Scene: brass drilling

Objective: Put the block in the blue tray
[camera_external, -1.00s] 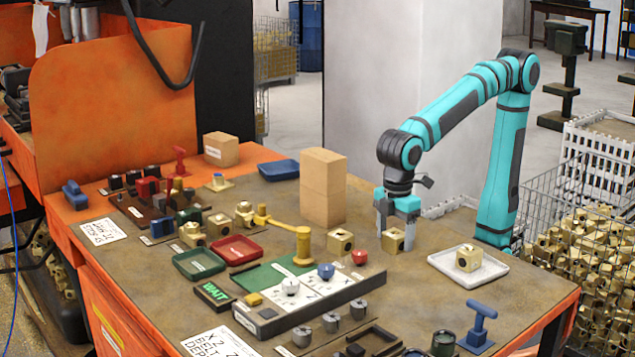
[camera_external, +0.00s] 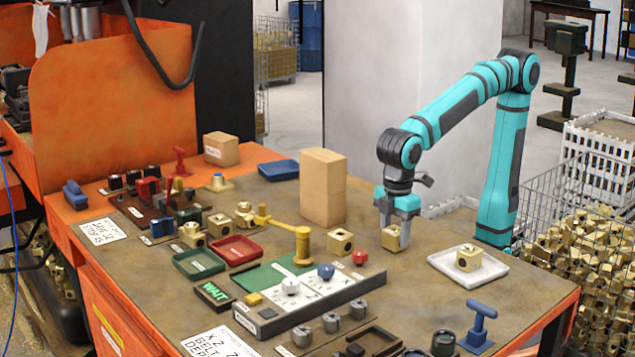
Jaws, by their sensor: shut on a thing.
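A brass block (camera_external: 390,240) with a dark hole stands on the brown tabletop, right of the tall cardboard boxes. My gripper (camera_external: 396,228) points down over it and is shut on it, with one grey finger partly hidden. The block looks still at table height; I cannot tell whether it touches the surface. The blue tray (camera_external: 279,170) lies at the back of the table, left of and behind the boxes, and looks empty. Another brass block (camera_external: 340,241) stands left of my gripper. A third brass block (camera_external: 468,257) sits in a white tray (camera_external: 495,276) at the right.
A yellow crane-like fixture (camera_external: 303,245) stands left of the second block. Red (camera_external: 237,250) and green (camera_external: 199,263) trays lie farther left. A control panel (camera_external: 310,298) is in front.

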